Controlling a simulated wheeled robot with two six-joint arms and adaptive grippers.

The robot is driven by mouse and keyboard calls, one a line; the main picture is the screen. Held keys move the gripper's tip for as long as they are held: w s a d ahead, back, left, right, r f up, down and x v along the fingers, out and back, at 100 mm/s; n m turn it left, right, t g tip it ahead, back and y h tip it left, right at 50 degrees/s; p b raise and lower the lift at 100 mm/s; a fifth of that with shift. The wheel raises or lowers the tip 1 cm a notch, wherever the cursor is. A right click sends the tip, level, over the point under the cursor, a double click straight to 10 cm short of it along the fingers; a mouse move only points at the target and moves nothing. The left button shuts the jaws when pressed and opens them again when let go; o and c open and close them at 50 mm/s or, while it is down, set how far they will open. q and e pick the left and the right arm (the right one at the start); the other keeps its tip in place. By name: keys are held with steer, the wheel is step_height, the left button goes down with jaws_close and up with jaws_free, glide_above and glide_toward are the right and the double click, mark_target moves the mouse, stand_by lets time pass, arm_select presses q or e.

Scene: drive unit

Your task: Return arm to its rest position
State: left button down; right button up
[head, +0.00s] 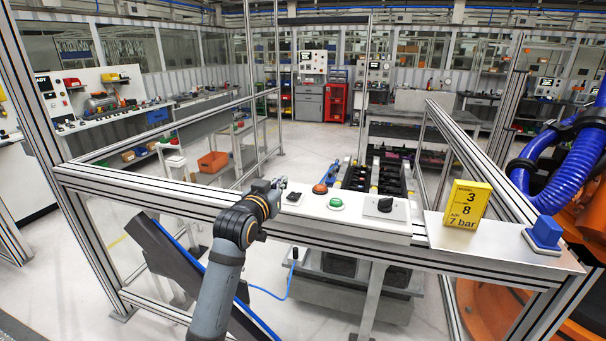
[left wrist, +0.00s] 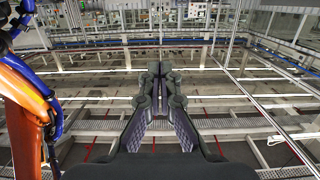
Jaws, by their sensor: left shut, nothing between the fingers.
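My left gripper (head: 280,184) is in the head view at the left end of the white control panel (head: 325,212), at the end of my grey left arm. It is close to a small black switch on the panel; I cannot tell whether it touches. In the left wrist view the fingers of my left gripper (left wrist: 154,75) lie together, shut and empty, against a background of beams and girders. My right gripper is not in view.
The panel carries an orange-red button (head: 320,188), a green button (head: 336,203) and a black rotary switch (head: 385,205). A yellow sign (head: 467,204) and a blue block (head: 545,233) stand to the right. Aluminium frame rails surround the panel. An orange machine with blue hoses (head: 560,165) is at the right.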

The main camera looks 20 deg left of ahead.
arm_select(q)
steer(key=s+f+g, duration=0.3)
steer(key=s+f, duration=0.3)
steer(key=f, duration=0.4)
steer(key=s+f+g, duration=0.3)
steer(key=s+f, duration=0.3)
steer(key=f, duration=0.5)
steer(key=s+a+f+g+y, duration=0.1)
steer(key=s+f+g, duration=0.3)
steer(key=s+f, duration=0.55)
steer(key=s+f+g+y, duration=0.1)
steer(key=s+f+g, duration=0.3)
steer(key=s, duration=1)
steer(key=s+a+f+b, duration=0.1)
steer(key=s+f, duration=0.1)
steer(key=f, duration=1.3)
steer(key=s+a+f+b, duration=0.1)
steer(key=a+f, duration=0.1)
steer(key=f, duration=1.2)
steer(key=s+f+g+b, duration=0.1)
steer(key=s+f, duration=1.4)
steer(key=s, duration=0.2)
steer(key=shift+s+a+f+g+h+b, duration=0.3)
steer(key=shift+s+a+f+g, duration=0.05)
steer(key=shift+a+f+g, duration=0.05)
